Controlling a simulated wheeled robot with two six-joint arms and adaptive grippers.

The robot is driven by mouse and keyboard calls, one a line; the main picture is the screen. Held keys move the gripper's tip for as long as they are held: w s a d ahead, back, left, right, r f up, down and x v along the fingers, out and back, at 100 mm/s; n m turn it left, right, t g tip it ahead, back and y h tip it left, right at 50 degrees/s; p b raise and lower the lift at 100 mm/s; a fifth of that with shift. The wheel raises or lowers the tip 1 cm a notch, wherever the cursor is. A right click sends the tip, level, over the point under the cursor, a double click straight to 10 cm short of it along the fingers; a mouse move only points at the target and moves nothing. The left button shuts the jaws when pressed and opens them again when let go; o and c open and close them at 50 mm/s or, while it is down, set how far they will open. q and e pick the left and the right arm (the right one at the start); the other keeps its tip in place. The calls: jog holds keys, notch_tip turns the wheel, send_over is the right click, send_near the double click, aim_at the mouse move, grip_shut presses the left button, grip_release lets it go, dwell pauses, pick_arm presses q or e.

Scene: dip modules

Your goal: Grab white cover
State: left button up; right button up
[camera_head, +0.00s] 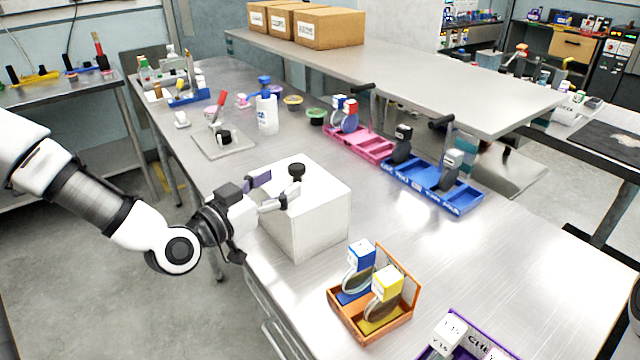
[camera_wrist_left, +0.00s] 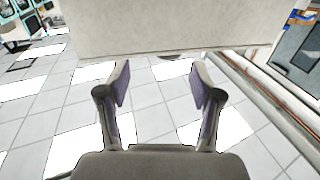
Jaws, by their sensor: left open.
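The white cover (camera_head: 318,222) is a box-shaped piece with a black knob (camera_head: 296,171) on top. It stands upright on the metal table near its front left edge. My left gripper (camera_head: 272,190) is open and empty, at the left side of the cover, with its fingers near the top edge and in front of part of the cover. In the left wrist view, the two open fingers (camera_wrist_left: 160,84) show with floor between them, and the cover's pale side (camera_wrist_left: 170,30) fills the top. I cannot tell whether the fingers touch it. My right gripper is not in view.
An orange tray (camera_head: 345,325) with blue and yellow modules stands to the right of the cover. A white bottle (camera_head: 267,112) stands behind. The table at centre right is clear.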

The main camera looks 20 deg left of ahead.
aim_at(290, 170)
pick_arm(q)
jog(key=shift+w, duration=0.35)
jog(key=shift+a+r, duration=0.1)
jog(key=shift+r, duration=0.25)
jog(key=x, duration=0.4)
jog(key=p+x, duration=0.1)
jog(key=x, duration=0.1)
jog(key=shift+w+a+f, duration=0.1)
jog(key=shift+a+f, duration=0.1)
jog(key=shift+a, duration=0.2)
jog(key=shift+c, duration=0.6)
grip_shut()
